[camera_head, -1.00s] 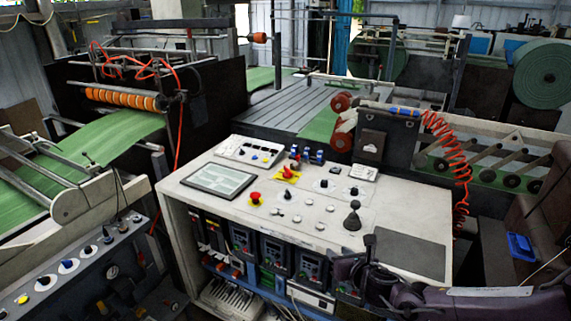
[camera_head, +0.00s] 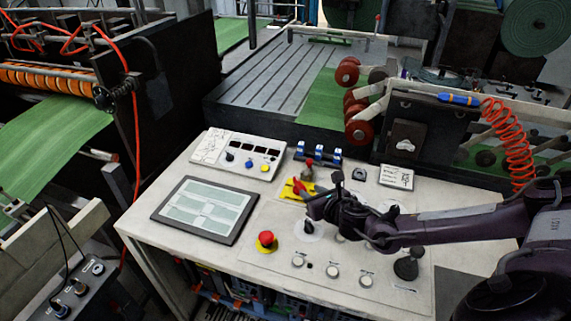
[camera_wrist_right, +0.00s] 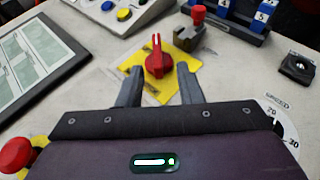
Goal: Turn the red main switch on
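The red main switch (camera_head: 297,186) is a rotary knob on a yellow plate (camera_head: 288,194) on the light console top. In the right wrist view the red switch (camera_wrist_right: 157,62) shows a white mark at its far end, pointing away from the gripper. My right gripper (camera_head: 312,200) is at the near side of the switch and partly hides it in the head view. In the wrist view the right gripper (camera_wrist_right: 160,88) is open, one finger on each side of the line to the knob, with nothing between them. My left gripper is not in view.
A red mushroom button (camera_head: 266,239) stands near left of the gripper. A grey block with a red top (camera_wrist_right: 192,38) sits just beyond the switch. A flat screen (camera_head: 206,208), a button panel (camera_head: 238,153) and a black lever (camera_head: 408,264) are on the console.

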